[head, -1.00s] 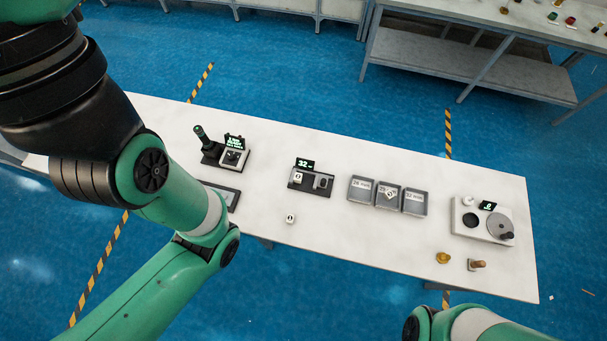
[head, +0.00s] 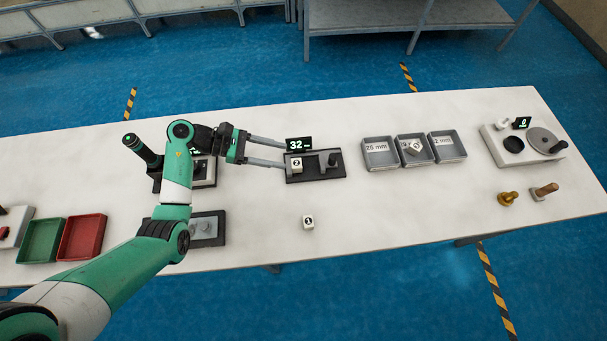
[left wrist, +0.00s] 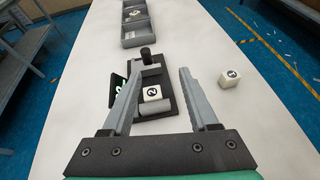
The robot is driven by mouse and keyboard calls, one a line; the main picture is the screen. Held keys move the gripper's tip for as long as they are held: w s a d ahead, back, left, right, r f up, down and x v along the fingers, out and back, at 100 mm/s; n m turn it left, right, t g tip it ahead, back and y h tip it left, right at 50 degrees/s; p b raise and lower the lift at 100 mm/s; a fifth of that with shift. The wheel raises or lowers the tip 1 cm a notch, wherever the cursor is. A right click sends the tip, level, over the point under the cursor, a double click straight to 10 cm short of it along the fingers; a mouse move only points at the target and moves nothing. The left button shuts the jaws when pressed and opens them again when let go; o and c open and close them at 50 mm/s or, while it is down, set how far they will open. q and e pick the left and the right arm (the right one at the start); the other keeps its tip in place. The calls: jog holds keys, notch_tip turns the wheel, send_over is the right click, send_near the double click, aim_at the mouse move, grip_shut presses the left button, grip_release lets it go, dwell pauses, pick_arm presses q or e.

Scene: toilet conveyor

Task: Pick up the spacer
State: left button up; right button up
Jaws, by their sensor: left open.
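A white spacer cube marked 2 (head: 297,164) sits on the dark measuring fixture (head: 325,176), whose display reads 32; it also shows in the left wrist view (left wrist: 152,93). My left gripper (head: 285,155) is open and level with the fixture's left end. In the left wrist view its fingers (left wrist: 162,73) spread on either side of the cube, with visible gaps and nothing held. A second white cube, marked 1 (head: 308,222), lies on the table in front of the fixture. A third cube (head: 415,146) is in the middle grey bin. My right gripper is out of view.
Three labelled grey bins (head: 381,164) stand right of the fixture. A white device with a disc (head: 542,140), a brass part (head: 508,198) and a wooden-handled part (head: 544,191) are farther right. Green (head: 41,258) and red (head: 82,257) trays are at left. The front middle is mostly clear.

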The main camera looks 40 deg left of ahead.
pick_arm(q)
jog(key=n+t+y+b, duration=0.1)
jog(key=n+b, duration=0.1)
send_near(295, 163)
jog(key=shift+d+f, duration=0.3)
jog(key=shift+a, duration=0.1)
jog(key=shift+w+r, duration=0.1)
jog(key=shift+r, duration=0.1)
jog(key=x, duration=0.5)
jog(key=shift+w+f+b, duration=0.1)
jog(key=shift+w+b, duration=0.15)
jog(key=shift+b, duration=0.15)
jog(key=b+x, duration=0.1)
jog(key=x, duration=0.5)
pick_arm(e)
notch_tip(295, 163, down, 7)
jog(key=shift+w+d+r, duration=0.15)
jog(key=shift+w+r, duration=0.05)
pick_arm(q)
jog(key=shift+s, duration=0.1)
jog(key=shift+c, duration=0.3)
grip_shut()
